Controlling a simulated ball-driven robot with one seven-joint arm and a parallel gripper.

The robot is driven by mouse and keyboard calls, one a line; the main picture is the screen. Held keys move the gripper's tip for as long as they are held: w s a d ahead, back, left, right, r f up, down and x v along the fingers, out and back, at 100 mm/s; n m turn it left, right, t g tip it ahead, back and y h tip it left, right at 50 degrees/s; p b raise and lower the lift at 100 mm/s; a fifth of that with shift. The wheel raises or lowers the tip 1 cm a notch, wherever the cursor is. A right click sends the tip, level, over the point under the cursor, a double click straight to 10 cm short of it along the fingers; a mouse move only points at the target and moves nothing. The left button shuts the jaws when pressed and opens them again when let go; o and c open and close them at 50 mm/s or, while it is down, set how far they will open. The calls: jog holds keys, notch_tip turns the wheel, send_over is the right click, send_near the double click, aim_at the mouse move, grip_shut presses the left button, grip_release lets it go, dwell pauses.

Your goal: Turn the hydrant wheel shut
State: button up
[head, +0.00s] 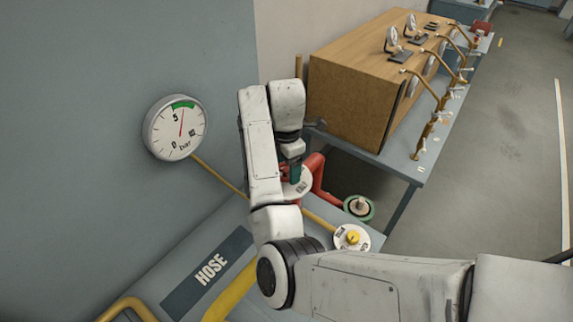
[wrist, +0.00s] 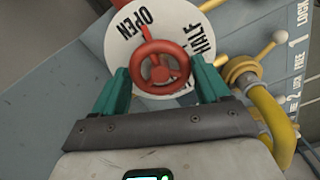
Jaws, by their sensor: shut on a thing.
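The red hydrant wheel (wrist: 161,68) is in the middle of the wrist view, in front of a white dial plate marked OPEN and HALF (wrist: 118,42). My gripper (wrist: 160,72) has its two teal fingers on opposite sides of the wheel and is shut on it. In the head view my gripper (head: 294,170) is mostly hidden by my own arm. The white dial plate (head: 301,188) and a red pipe (head: 319,172) show beside it, but the wheel is hidden there.
A round pressure gauge (head: 177,128) on the wall has its needle near the green band. A yellow-knobbed dial (head: 352,238) and a green-rimmed fitting (head: 359,207) lie close by. A bench (head: 425,160) with a wooden case (head: 350,98) stands behind. Floor at right is clear.

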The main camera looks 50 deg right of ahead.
jog(key=m, duration=1.3)
jog(key=shift+m, duration=0.3)
jog(key=m, duration=0.3)
jog(key=shift+m, duration=0.3)
jog(key=m, duration=0.3)
jog(key=shift+m, duration=0.3)
jog(key=m, duration=0.4)
jog(key=shift+m, duration=0.3)
jog(key=m, duration=0.4)
jog(key=shift+w, duration=0.1)
jog(key=shift+m, duration=2.1)
jog(key=shift+r, duration=0.1)
